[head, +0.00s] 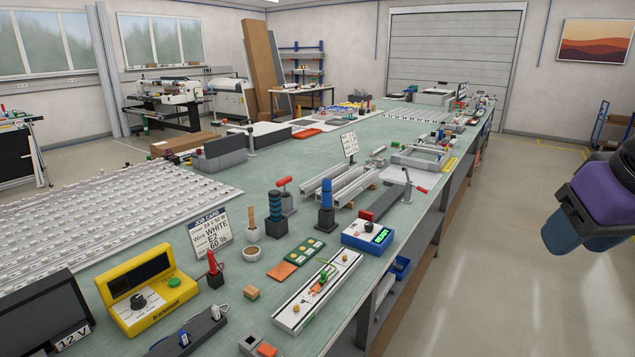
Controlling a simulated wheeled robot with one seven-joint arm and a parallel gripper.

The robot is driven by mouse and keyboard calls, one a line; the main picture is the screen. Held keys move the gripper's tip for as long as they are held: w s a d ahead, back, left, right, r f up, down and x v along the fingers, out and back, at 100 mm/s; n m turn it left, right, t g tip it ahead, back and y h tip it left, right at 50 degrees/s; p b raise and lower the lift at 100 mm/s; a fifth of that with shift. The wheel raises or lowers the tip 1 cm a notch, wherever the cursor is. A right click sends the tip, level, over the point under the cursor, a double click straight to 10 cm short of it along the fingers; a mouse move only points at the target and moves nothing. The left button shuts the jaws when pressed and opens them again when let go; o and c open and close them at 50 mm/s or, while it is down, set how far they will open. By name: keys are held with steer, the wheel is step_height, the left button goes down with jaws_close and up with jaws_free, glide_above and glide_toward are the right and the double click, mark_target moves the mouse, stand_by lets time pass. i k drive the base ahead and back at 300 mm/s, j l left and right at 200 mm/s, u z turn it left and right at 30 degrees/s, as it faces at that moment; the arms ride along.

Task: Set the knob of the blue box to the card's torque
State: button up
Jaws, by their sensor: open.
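The blue box (361,244) stands on the right part of the green bench, near its edge. A small dark knob (369,226) is on its top, beside a dark display (382,236) with green characters too small to read surely. I cannot tell the knob's setting. The white job card (210,233) stands tilted on the bench to the left. It reads about "24 V 50 W", "Wire WHITE", "E2" and a bottom line starting with "60", its unit unclear.
A yellow box (176,298) with its own black knob stands at the front left. A white rail fixture (318,292), a blue-handled tool (326,200) and a lever clamp (408,186) stand around the blue box. The floor right of the bench (500,265) is clear.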

mark_target(368, 226)
steer(key=i+l+u, duration=0.1)
steer(key=i+l, duration=0.2)
steer(key=i+l+u, duration=0.1)
steer(key=i+l, duration=0.2)
steer(key=l, duration=0.2)
steer(key=i+l+u, duration=0.1)
steer(key=i+l, duration=0.15)
steer(key=l, duration=0.15)
steer(key=i+l+u, duration=0.1)
steer(key=i+l, duration=0.15)
steer(key=l, duration=0.2)
steer(key=i+l+u, duration=0.1)
steer(key=i+l, duration=0.15)
steer(key=l, duration=0.25)
steer(key=i+l+u, duration=0.1)
steer(key=l, duration=0.35)
steer(key=i+l, duration=0.3)
steer(key=l, duration=0.25)
steer(key=i+l+u, duration=0.15)
steer(key=l, duration=0.35)
steer(key=i+u, duration=0.1)
steer(key=u, duration=1.2)
